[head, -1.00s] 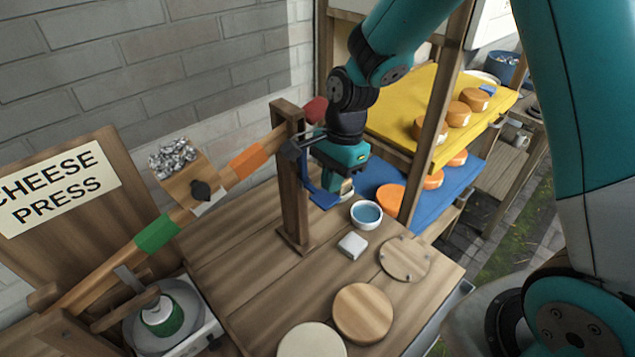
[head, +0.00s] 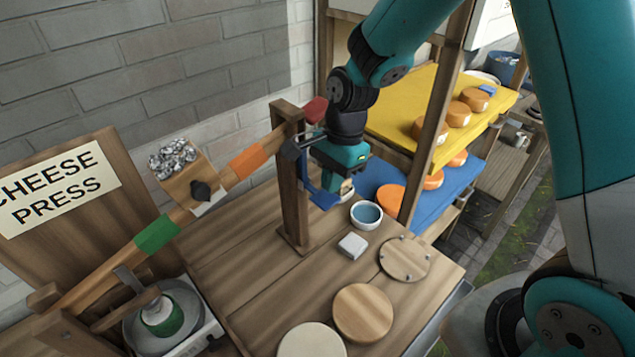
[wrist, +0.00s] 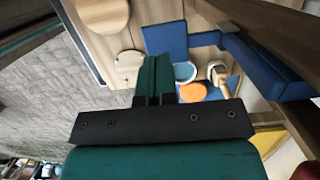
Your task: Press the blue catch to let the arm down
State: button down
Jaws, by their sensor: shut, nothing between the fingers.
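The blue catch (head: 322,199) is on the wooden post, with a flat pad at its lower end. In the wrist view the blue pad (wrist: 168,42) lies just beyond my fingertips; whether they touch it I cannot tell. My gripper (head: 346,188) points down beside the pad, on its right. Its two fingers (wrist: 153,62) are together and empty. The arm is a long wooden beam (head: 198,205) with orange and green bands and a red end (head: 316,109). It slopes down left from the post, carrying a box of grey stones (head: 175,178).
A shelf with cheeses on yellow (head: 405,95) and blue boards stands right. The press dish (head: 190,295) is at lower left, beside the sign (head: 60,190).

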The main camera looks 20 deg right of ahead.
aim_at(334, 199)
jog(key=shift+f, duration=0.15)
dwell(0.3)
jog(key=shift+f+b, duration=1.15)
jog(key=shift+f, duration=0.55)
jog(key=shift+s+f, duration=0.25)
jog(key=shift+f, duration=0.15)
jog(key=shift+b, duration=0.3)
jog(key=shift+d, duration=0.1)
jog(key=shift+r+p, duration=0.55)
jog(key=shift+p, duration=0.1)
notch_tip(334, 199, up, 6)
jog(key=d+p, duration=0.2)
jog(key=p, duration=0.3)
jog(key=shift+s+d, duration=0.25)
jog(key=shift+s, duration=0.1)
